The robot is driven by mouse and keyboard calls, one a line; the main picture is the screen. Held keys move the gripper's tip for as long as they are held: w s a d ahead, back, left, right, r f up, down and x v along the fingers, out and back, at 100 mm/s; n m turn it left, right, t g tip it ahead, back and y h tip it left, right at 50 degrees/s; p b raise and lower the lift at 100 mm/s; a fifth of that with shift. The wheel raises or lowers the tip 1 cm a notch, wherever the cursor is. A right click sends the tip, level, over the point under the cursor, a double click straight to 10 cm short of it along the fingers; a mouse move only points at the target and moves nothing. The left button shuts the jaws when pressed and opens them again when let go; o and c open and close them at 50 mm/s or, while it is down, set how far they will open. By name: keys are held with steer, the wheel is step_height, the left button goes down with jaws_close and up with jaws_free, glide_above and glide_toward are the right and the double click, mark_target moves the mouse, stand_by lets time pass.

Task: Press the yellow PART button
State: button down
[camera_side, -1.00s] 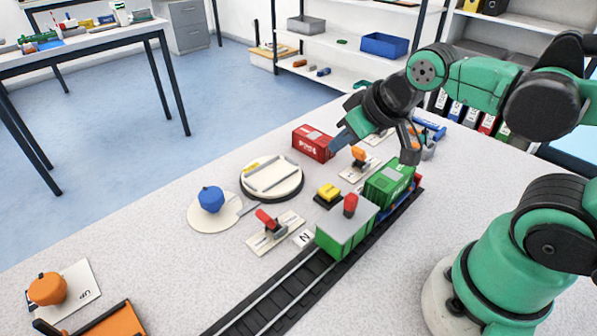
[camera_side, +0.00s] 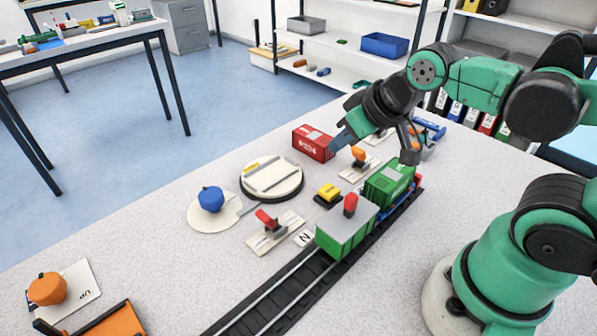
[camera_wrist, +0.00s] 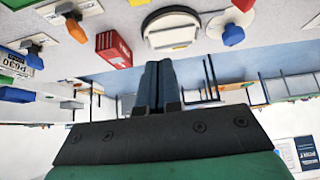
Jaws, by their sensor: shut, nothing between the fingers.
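The yellow button (camera_side: 328,191) sits on a small black base on the table, between the round turntable (camera_side: 271,178) and the train track. Any lettering on it is too small to read in the side view. In the wrist view a bit of yellow (camera_wrist: 138,2) at the top edge appears to be the button, mostly cut off. My gripper (camera_side: 338,144) is shut and empty. It is in the air near the red container (camera_side: 313,143), behind and above the button, and apart from it. In the wrist view its blue-grey fingers (camera_wrist: 158,85) are together.
A green wagon (camera_side: 345,232) with a red knob (camera_side: 350,204) stands on the track right of the button. An orange lever (camera_side: 358,155), a red lever (camera_side: 267,219) and a blue knob (camera_side: 211,199) surround the area.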

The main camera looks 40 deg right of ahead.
mark_target(332, 191)
steer(key=w+y, duration=0.1)
steer(key=d+m+y, duration=0.1)
steer(key=y, duration=0.1)
steer(key=w+d+g+y, duration=0.1)
steer(key=shift+w+d+f+m, duration=0.1)
steer(key=shift+w+f+m, duration=0.2)
steer(key=shift+f, duration=0.1)
steer(key=shift+f, duration=4.4)
steer(key=shift+r, duration=2.5)
